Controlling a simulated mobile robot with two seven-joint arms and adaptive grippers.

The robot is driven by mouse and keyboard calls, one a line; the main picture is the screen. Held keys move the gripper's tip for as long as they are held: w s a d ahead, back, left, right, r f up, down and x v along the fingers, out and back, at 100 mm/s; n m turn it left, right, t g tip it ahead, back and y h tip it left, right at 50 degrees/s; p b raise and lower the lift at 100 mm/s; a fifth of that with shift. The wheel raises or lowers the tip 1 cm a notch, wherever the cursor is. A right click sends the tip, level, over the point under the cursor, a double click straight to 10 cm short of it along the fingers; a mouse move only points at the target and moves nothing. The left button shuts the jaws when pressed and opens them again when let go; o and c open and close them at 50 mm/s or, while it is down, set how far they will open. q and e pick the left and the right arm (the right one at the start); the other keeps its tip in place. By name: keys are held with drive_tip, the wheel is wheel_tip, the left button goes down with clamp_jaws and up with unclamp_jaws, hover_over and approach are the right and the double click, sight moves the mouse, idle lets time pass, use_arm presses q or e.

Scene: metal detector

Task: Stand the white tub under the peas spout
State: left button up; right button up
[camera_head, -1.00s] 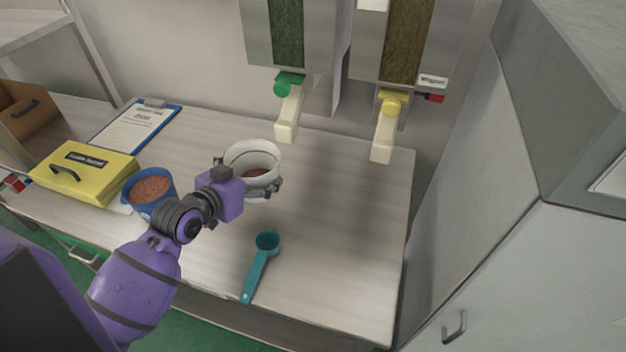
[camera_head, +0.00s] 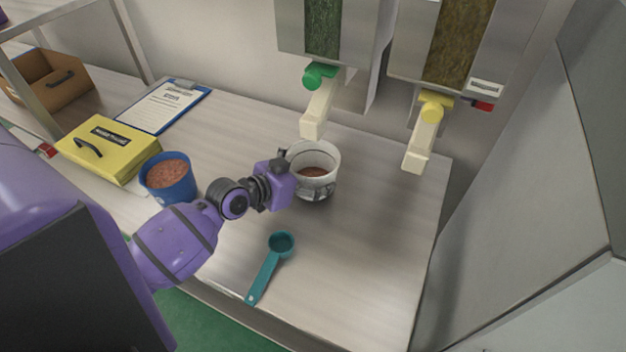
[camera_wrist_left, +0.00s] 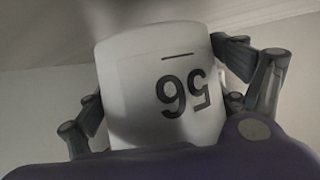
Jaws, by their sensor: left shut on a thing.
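The white tub (camera_head: 325,156) has reddish-brown contents in it and is upright in the head view. My left gripper (camera_head: 308,190) is shut around its sides; in the left wrist view the tub (camera_wrist_left: 155,75) fills the space between the fingers and shows a printed 56 upside down. The tub is just below and in front of the pale spout (camera_head: 316,112) with the green valve. A second pale spout (camera_head: 420,145) with a yellow valve is further right. I cannot read which spout is for peas. Whether the tub touches the counter is unclear. My right gripper is not in view.
A teal scoop (camera_head: 268,268) lies on the counter (camera_head: 365,250) in front. A blue tub (camera_head: 168,180) of reddish grains, a yellow box (camera_head: 102,148), a clipboard (camera_head: 165,105) and a brown carton (camera_head: 50,80) are at left. The counter right of the white tub is clear.

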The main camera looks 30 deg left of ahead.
use_arm(q)
drive_tip(key=shift+f, duration=1.35)
drive_tip(key=shift+f, duration=0.15)
drive_tip(key=o, duration=1.2)
drive_tip(key=shift+c, duration=0.2)
drive_tip(key=shift+r, duration=0.2)
drive_tip(key=b+v, duration=0.1)
drive_tip(key=v, duration=1.1)
drive_tip(key=shift+f, duration=0.1)
